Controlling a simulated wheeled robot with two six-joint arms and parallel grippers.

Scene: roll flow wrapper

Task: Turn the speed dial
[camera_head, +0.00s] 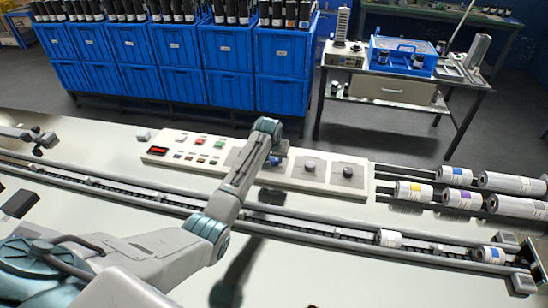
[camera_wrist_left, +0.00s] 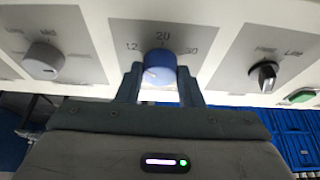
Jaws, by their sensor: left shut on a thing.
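A blue dial (camera_wrist_left: 160,65) with the numbers 12, 20 and 30 around it sits on a grey plate of the control panel in the left wrist view. My left gripper (camera_wrist_left: 160,80) is shut on this dial, one finger on each side. In the head view the left arm reaches across the conveyor to the control panel (camera_head: 320,184), and only a bit of the blue dial (camera_head: 275,161) shows beside the wrist. The dial's pointer is hard to make out. My right gripper is not in view.
A grey knob (camera_wrist_left: 43,60) and a black knob (camera_wrist_left: 264,76) flank the dial. Coloured buttons (camera_head: 200,141) and a red display (camera_head: 158,150) are at the panel's left. A conveyor rail (camera_head: 320,235) runs below the arm. Wrapped rolls (camera_head: 455,175) lie at the right.

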